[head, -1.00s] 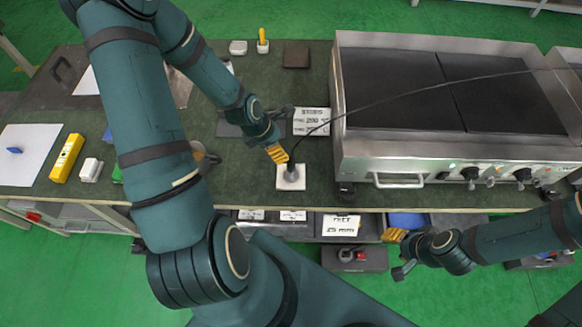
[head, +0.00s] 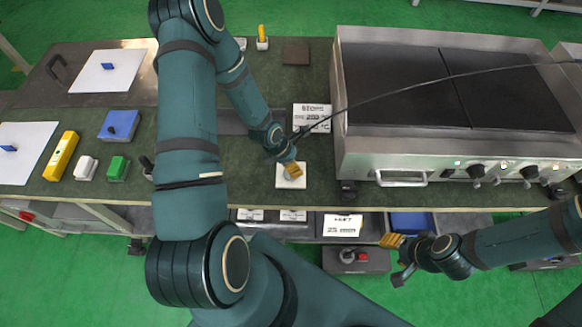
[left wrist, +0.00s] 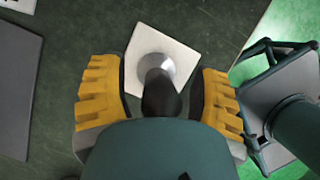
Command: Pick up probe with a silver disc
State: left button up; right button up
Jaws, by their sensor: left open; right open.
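The probe's silver disc (left wrist: 155,65) and dark handle (left wrist: 160,98) show in the left wrist view. The disc rests on a white square plate (left wrist: 145,33), and the handle stands between my left gripper's yellow finger pads. My left gripper (left wrist: 160,100) is open, with a pad on each side of the handle. In the head view my left gripper (head: 291,169) is over the white plate (head: 283,184) and hides most of the probe. The probe's dark cable (head: 385,100) runs right across the griddle. My right gripper (head: 394,257) is open and empty in front of the table.
A steel griddle (head: 365,160) with dark plates and knobs stands right of the probe. Small signs (head: 313,116) stand behind the plate. At left are a yellow block (head: 62,156), a green block (head: 118,168) and a blue block (head: 119,125). Open shelves lie below the table edge.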

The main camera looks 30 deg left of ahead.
pick_arm(q)
jog(key=shift+o, duration=0.2)
grip_shut()
dwell(0.3)
